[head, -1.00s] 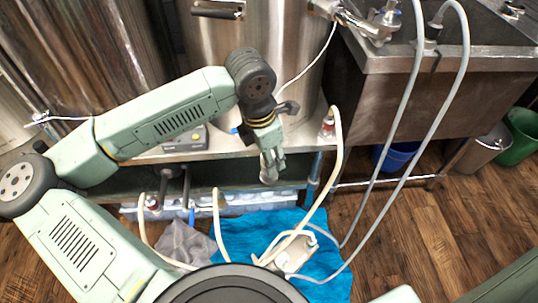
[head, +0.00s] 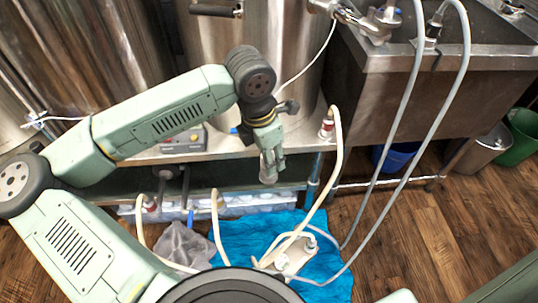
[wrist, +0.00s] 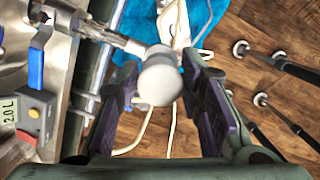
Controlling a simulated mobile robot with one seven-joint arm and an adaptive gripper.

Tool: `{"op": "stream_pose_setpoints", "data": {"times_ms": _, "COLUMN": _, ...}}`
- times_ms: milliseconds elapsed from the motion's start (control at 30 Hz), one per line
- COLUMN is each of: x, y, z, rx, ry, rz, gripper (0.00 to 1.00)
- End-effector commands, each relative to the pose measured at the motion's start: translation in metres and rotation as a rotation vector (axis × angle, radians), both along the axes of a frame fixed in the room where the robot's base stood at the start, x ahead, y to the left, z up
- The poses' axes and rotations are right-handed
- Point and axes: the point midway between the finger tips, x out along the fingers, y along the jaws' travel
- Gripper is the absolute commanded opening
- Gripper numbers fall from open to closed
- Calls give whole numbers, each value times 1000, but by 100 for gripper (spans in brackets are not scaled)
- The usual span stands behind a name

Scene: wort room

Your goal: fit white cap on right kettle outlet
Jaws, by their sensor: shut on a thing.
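My gripper (head: 270,152) hangs in front of the steel bench edge, pointing down. In the wrist view its two dark-padded fingers (wrist: 161,70) stand either side of a round white cap (wrist: 160,82), and the gripper is shut on it. A metal outlet pipe (wrist: 112,38) runs from the upper left to behind the cap. I cannot tell whether the cap touches the pipe. A blue valve handle (wrist: 35,68) shows at the left. The steel kettle (head: 255,50) stands behind my gripper in the head view; its outlet is mostly hidden by my arm.
A grey control box (head: 184,140) sits on the bench (head: 220,143). Pale hoses (head: 333,170) hang to a pump (head: 295,258) on a blue cloth (head: 245,232). A steel sink (head: 400,95) stands at the right. Open wooden floor (head: 400,240) lies front right.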

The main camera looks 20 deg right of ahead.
Motion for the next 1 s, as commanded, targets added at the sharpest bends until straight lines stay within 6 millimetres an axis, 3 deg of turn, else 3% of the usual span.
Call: {"op": "stream_pose_setpoints", "data": {"times_ms": 1000, "x": 0, "y": 0, "z": -15, "rx": 0, "ry": -1, "rz": 0, "gripper": 5}}
